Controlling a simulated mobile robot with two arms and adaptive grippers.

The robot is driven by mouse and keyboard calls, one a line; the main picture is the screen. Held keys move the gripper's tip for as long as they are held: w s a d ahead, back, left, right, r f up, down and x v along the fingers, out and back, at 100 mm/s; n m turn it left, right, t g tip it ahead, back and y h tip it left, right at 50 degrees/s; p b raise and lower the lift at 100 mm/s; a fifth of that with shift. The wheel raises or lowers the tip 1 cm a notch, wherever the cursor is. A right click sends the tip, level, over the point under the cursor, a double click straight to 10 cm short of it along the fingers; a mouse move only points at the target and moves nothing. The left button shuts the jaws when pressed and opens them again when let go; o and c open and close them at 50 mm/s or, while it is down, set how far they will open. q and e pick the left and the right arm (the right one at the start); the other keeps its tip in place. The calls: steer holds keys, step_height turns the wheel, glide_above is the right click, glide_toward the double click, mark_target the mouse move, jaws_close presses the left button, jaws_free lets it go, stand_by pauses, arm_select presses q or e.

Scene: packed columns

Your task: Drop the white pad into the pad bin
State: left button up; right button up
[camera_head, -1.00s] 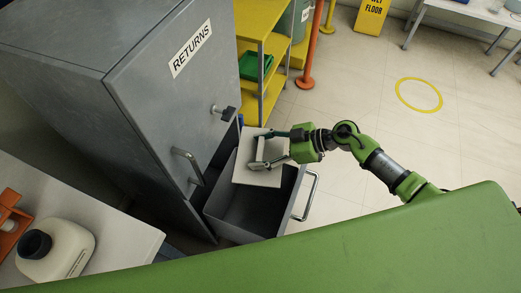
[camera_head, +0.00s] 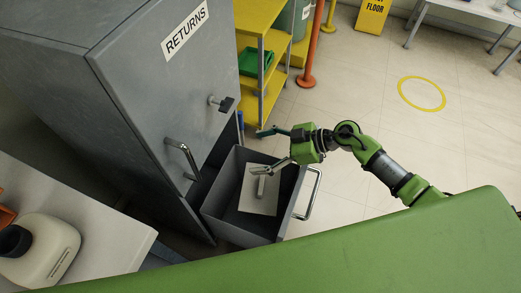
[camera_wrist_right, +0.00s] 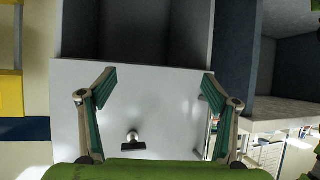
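The white pad (camera_head: 258,202) is a flat, pale square inside the grey open-topped pulled-out bin (camera_head: 222,217) below the RETURNS cabinet. It appears to lie low in the bin, and my right gripper's lower finger overlaps part of it in the head view. My right gripper (camera_head: 257,151) is above the bin's far side, pointing left toward the cabinet front. Its fingers are spread wide with nothing between them, as the right wrist view (camera_wrist_right: 160,85) also shows. My left gripper is not in view.
The grey cabinet (camera_head: 140,110) has a dark knob (camera_head: 222,103) and a bar handle (camera_head: 182,158) close to my right gripper. The bin has its own handle (camera_head: 311,195). A yellow shelf unit (camera_head: 258,62) stands behind. A counter with a jug (camera_head: 45,252) is at left.

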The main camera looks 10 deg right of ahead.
steer(key=v, duration=1.2)
steer(key=shift+d, duration=0.1)
stand_by(0.4)
